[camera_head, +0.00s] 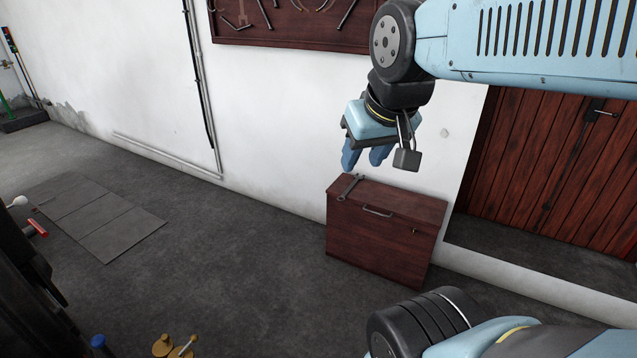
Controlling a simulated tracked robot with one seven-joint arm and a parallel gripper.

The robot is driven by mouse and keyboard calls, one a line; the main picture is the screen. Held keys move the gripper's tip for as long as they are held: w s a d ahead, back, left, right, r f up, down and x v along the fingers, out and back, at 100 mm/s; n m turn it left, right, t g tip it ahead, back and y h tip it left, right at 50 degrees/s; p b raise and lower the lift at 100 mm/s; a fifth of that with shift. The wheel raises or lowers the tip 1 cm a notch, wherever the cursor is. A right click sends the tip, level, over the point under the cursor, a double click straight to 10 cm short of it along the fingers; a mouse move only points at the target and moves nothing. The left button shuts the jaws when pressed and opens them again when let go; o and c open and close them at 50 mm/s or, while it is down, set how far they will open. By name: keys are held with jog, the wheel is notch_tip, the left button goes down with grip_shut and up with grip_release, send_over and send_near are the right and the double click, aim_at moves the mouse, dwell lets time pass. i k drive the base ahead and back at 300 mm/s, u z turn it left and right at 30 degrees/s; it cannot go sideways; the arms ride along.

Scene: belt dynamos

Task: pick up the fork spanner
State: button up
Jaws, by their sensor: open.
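A small grey metal fork spanner (350,187) lies on the left end of the top of a dark red wooden chest (376,242) by the wall. My gripper (364,160) is open and points down, above and slightly right of the spanner in the picture. Its blue fingers look empty, and a gap shows between them and the chest top. The exact distance in depth cannot be told from this single view. The spanner is in view and not covered by the fingers.
A wooden tool board (295,22) hangs on the white wall. A plank door (560,160) stands right of the chest. Flat grey plates (95,222) lie on the floor at left. Dark machinery with a red handle (37,229) is at the left edge. The floor before the chest is clear.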

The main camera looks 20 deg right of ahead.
aim_at(356, 178)
jog(key=u, duration=0.15)
jog(key=i, duration=2.8)
jog(key=z, duration=1.05)
jog(key=k, duration=0.5)
jog(key=z, duration=0.3)
jog(key=i, duration=0.45)
jog(key=u, duration=0.05)
